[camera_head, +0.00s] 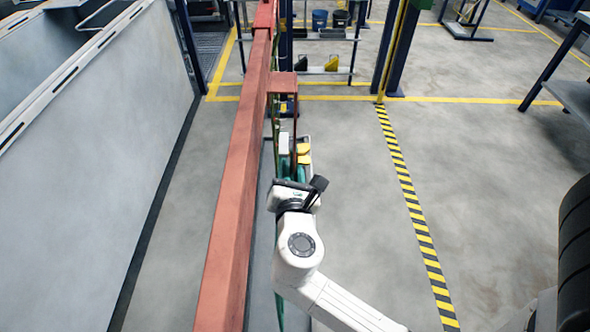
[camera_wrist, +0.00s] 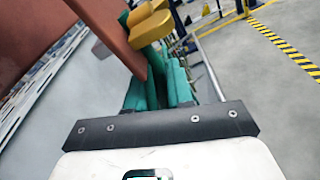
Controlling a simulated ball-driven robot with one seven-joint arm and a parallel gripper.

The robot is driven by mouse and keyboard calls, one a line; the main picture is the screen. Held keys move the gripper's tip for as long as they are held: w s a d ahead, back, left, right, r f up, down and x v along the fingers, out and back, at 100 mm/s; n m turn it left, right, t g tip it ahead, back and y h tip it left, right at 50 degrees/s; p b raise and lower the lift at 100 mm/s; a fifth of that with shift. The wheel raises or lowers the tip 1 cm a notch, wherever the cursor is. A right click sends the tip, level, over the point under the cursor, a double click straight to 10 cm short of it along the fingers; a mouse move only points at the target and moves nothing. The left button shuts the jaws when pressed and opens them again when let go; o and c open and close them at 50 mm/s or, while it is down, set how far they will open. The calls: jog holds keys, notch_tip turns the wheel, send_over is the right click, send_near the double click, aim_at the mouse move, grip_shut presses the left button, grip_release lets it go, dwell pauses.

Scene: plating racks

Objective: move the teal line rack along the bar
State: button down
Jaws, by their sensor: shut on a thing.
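The red bar (camera_head: 242,170) runs lengthwise through the head view, from the near edge to the far end. The teal line rack (camera_head: 284,166) hangs along the bar's right side, mostly hidden behind my arm. My gripper (camera_head: 296,190) is at the rack beside the bar, shut on the rack.
A grey-walled tank (camera_head: 90,140) stands left of the bar. A dark post (camera_head: 396,50) and a shelf (camera_head: 325,72) with bins stand ahead. A yellow-black floor stripe (camera_head: 412,205) runs on the right.

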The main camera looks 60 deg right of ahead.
jog(key=w+a, duration=0.3)
jog(key=w, duration=0.2)
jog(key=shift+a+r+p, duration=0.15)
jog(key=shift+r+p, duration=0.15)
jog(key=shift+r, duration=0.1)
dwell(1.0)
jog(key=shift+w, duration=0.15)
dwell(0.5)
jog(key=shift+f, duration=0.15)
dwell(0.5)
jog(key=shift+f+b, duration=0.75)
jog(key=shift+f, duration=0.65)
jog(key=shift+r+p, duration=0.1)
jog(key=shift+p, duration=0.2)
